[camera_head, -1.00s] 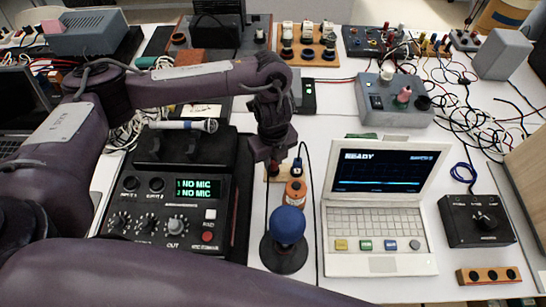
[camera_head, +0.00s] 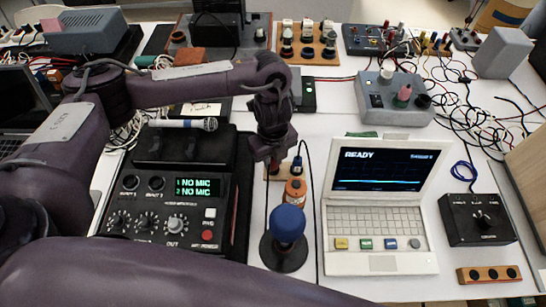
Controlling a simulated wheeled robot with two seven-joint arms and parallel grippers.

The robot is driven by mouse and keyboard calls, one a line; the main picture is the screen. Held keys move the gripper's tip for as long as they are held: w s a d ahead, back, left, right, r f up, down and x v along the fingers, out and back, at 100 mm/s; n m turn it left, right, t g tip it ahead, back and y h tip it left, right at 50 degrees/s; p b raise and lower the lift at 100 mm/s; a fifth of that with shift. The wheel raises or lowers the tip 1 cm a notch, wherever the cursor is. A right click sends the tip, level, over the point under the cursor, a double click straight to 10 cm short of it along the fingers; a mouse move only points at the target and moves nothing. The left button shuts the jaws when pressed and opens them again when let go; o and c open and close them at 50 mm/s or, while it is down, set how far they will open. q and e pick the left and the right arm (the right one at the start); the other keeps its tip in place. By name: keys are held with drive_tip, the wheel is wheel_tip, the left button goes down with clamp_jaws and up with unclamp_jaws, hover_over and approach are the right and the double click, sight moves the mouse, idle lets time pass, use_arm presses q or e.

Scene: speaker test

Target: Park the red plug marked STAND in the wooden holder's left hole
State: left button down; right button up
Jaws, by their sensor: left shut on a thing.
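My left gripper (camera_head: 271,158) is in the middle of the view, pointing down, just behind the blue-topped microphone. It is shut on the red plug (camera_head: 273,170), of which only a small part shows below the fingers. The small wooden holder (camera_head: 284,177) is under the gripper, mostly hidden by it and by the orange item in front. A blue plug (camera_head: 297,167) stands upright at the holder's right side. I cannot tell whether the red plug is inside the left hole or just above it. The STAND mark cannot be read. My right gripper is not in view.
The blue-topped microphone (camera_head: 286,225) and an orange cylinder (camera_head: 295,190) stand close in front. A black amplifier (camera_head: 190,215) reading NO MIC is left, a white laptop (camera_head: 379,222) reading READY right. Another wooden block with holes (camera_head: 467,276) lies at front right. Cables hang near the gripper.

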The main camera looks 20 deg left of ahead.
use_arm(q)
drive_tip(key=c, duration=1.2)
unclamp_jaws()
wheel_tip(320, 180, up, 8)
drive_tip(key=shift+p, duration=0.95)
